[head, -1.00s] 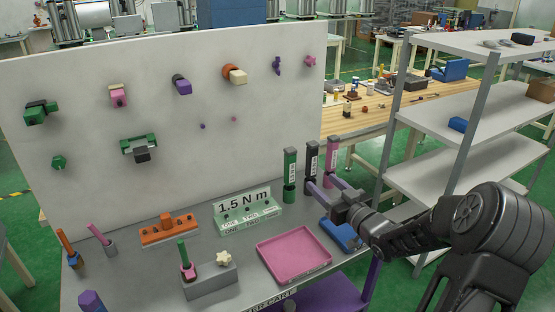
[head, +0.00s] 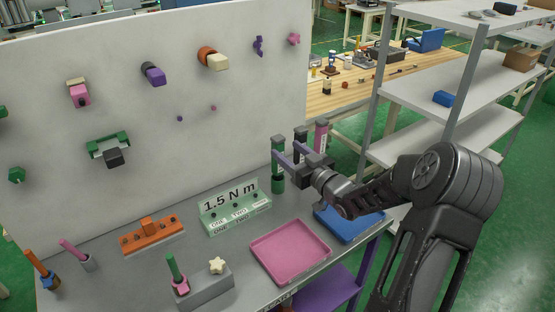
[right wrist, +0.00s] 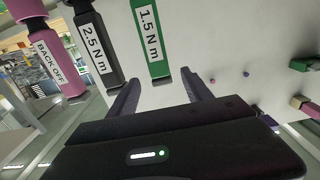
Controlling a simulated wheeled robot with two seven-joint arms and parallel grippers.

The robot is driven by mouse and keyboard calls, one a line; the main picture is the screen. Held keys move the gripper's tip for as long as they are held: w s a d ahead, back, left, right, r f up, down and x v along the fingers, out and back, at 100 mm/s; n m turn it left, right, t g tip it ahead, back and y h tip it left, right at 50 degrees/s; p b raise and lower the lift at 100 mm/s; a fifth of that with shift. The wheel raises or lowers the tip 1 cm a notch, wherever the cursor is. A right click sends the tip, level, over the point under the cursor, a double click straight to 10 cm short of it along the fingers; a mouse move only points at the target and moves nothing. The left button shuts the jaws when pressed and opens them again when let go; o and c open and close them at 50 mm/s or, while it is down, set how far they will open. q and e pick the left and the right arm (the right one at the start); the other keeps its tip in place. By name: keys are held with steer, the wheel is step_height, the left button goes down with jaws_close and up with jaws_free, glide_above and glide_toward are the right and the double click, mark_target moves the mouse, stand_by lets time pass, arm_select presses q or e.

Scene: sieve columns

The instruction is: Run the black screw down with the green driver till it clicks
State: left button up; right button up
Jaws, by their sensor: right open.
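The green driver (head: 278,165) stands upright at the back right of the bench, labelled 1.5 N m in the right wrist view (right wrist: 150,40). My right gripper (head: 284,151) is open at its upper part. In the right wrist view its two purple-grey fingers (right wrist: 160,88) appear on either side of the driver's lower end; contact cannot be told. A pale green block (head: 235,215) carries a 1.5 N m sign and small dark spots on its face. I cannot tell which, if any, is the black screw. My left gripper is out of view.
A black 2.5 N m driver (right wrist: 95,48) and a pink BACK OFF driver (right wrist: 52,60) stand close beside the green one. A pink tray (head: 290,252), a blue tray (head: 350,225), an orange fixture (head: 152,236) and a grey block (head: 205,289) occupy the bench. A pegboard-like panel (head: 220,120) rises behind.

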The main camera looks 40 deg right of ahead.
mark_target(281, 146)
steer(key=shift+w, duration=0.15)
steer(key=w+p, duration=0.1)
steer(key=w, duration=0.4)
steer(key=shift+w+f, duration=0.15)
stand_by(0.6)
jaws_close()
stand_by(0.5)
stand_by(0.7)
